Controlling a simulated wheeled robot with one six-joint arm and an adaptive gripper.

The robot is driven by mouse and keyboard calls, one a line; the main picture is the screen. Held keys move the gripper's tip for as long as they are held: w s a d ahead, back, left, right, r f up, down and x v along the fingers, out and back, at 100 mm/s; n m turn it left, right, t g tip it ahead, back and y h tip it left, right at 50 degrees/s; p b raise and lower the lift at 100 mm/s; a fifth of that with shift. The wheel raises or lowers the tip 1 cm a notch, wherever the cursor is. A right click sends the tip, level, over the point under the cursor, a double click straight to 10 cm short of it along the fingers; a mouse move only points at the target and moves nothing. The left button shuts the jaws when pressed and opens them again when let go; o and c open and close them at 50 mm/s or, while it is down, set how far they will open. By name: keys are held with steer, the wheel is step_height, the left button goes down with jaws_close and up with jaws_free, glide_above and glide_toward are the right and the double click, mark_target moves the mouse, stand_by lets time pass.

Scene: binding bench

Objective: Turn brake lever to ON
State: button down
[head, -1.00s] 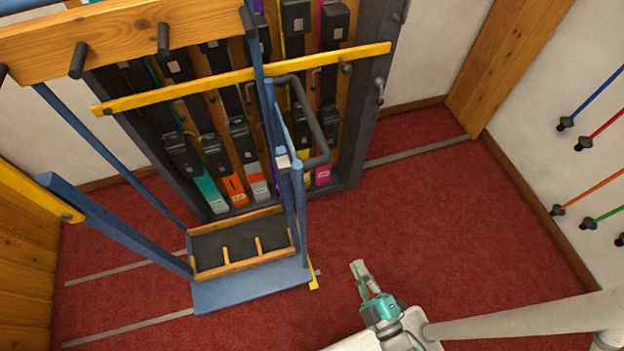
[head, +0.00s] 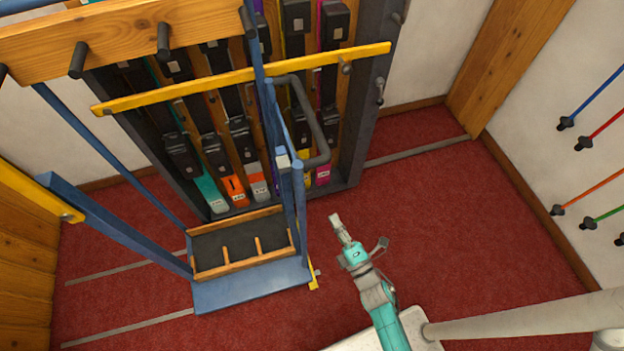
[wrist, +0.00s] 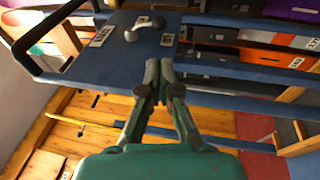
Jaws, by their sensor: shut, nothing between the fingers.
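In the wrist view a blue panel (wrist: 115,58) on the cart carries a short grey lever (wrist: 145,27) with rounded ends. Pale labels (wrist: 101,37) sit around the lever; their words are too small to read. My gripper (wrist: 158,68) is shut and empty, its fingertips below the lever in the picture and apart from it. In the head view my gripper (head: 335,219) is to the right of the blue cart (head: 250,291), over the red floor. I cannot clearly make out the lever in the head view.
A black push handle (head: 318,130) stands out from the cart's right side. Behind the cart is a rack (head: 365,125) of skis with a yellow bar (head: 245,76) in front. Ski poles (head: 600,130) hang on the right wall. Red floor (head: 450,220) right of the cart is clear.

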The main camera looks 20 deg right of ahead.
steer(key=x, duration=1.4)
